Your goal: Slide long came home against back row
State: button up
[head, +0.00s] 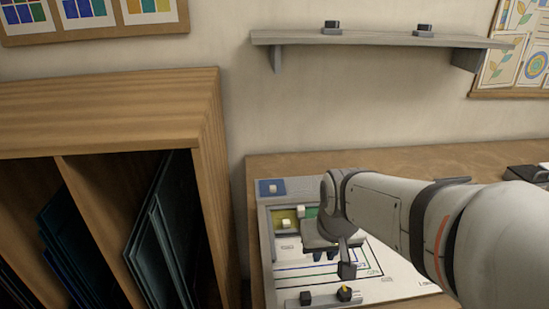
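My gripper (345,262) reaches in from the right and points down over the front half of the glass layout board (267,245). A small dark block shows at its lower end; I cannot tell whether it is a fingertip or a held piece. The back row has a blue piece (266,188) at the back left corner, with a yellow piece (279,221) and a green piece (312,211) in front of it. The gripper hides the row's right part. Dark and blue lines cross the white sheet (375,287); I cannot tell which is the long came.
Two small dark blocks, a left one (306,298) and a right one (344,292), stand at the board's front. A wooden rack (215,140) with glass sheets stands left of the bench (400,158). A wall shelf (380,39) hangs above.

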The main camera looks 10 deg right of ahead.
jog(key=w, duration=0.2)
jog(key=w+p, duration=0.1)
jog(key=w, duration=0.2)
jog(key=w+p, duration=0.1)
jog(key=w, duration=0.2)
jog(key=shift+f, duration=0.4)
grip_shut()
jog(key=x, duration=1)
jog(key=shift+w+p, duration=0.15)
jog(key=shift+p, duration=0.15)
jog(key=w+p, duration=0.1)
jog(key=w, duration=0.2)
jog(key=shift+w+r, duration=0.1)
jog(key=shift+w, duration=0.45)
jog(key=shift+w+b, duration=0.35)
jog(key=shift+w, duration=0.35)
jog(key=shift+w+r, duration=0.1)
